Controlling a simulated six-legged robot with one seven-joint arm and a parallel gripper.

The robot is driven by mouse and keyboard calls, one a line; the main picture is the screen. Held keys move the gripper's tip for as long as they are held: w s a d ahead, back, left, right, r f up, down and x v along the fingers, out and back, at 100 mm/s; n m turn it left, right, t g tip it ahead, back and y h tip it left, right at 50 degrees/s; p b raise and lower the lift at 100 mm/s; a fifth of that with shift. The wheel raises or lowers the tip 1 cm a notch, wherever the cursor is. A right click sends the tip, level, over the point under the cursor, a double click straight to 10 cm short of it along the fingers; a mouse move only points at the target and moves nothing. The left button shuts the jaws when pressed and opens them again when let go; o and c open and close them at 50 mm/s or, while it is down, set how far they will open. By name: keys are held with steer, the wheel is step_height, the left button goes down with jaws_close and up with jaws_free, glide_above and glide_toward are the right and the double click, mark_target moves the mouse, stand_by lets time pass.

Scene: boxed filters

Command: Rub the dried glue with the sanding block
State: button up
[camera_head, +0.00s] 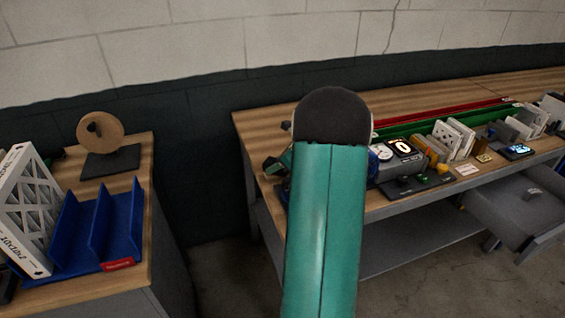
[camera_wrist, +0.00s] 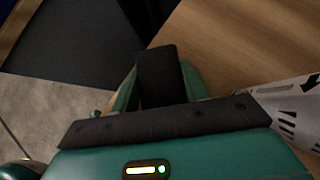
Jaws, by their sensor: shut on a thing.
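My gripper (camera_wrist: 160,84) shows in the wrist view, its two green fingers closed on the sides of a dark, narrow block. This block, which I take as the sanding block (camera_wrist: 158,66), sticks out past the fingers over a wooden top (camera_wrist: 225,45). I cannot tell whether it touches the wood. No dried glue can be made out in either view. In the head view my teal arm covers the middle, and the held block cannot be made out there.
A left bench holds a blue tray (camera_head: 128,225), a white filter (camera_head: 25,215) and a round wooden disc (camera_head: 100,132) on a stand.

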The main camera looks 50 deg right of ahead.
mark_target(266, 166)
steer(key=shift+w+a, duration=0.5)
steer(key=shift+a, duration=0.3)
steer(key=shift+w+a, duration=0.45)
steer(key=shift+a, duration=0.35)
steer(key=shift+s+d+f, duration=0.15)
steer(key=shift+s+d, duration=0.2)
steer(key=shift+d, duration=0.2)
steer(key=shift+s+d+r, duration=0.1)
steer(key=shift+s+d, duration=0.35)
steer(key=shift+d, duration=0.3)
steer(key=shift+s+d+r, duration=0.1)
steer(key=shift+s+d, duration=0.35)
steer(key=shift+d, duration=0.35)
steer(key=shift+s+d+r, duration=0.1)
steer(key=shift+s+d, duration=0.35)
steer(key=shift+d, duration=0.3)
steer(key=shift+s+d+f, duration=0.1)
steer(key=shift+s+d, duration=0.3)
steer(key=shift+d, duration=0.3)
steer(key=shift+s+d+f, duration=0.1)
steer(key=shift+s+d, duration=0.3)
steer(key=shift+d, duration=0.25)
steer(key=shift+r, duration=3.05)
steer(key=shift+r, duration=1.5)
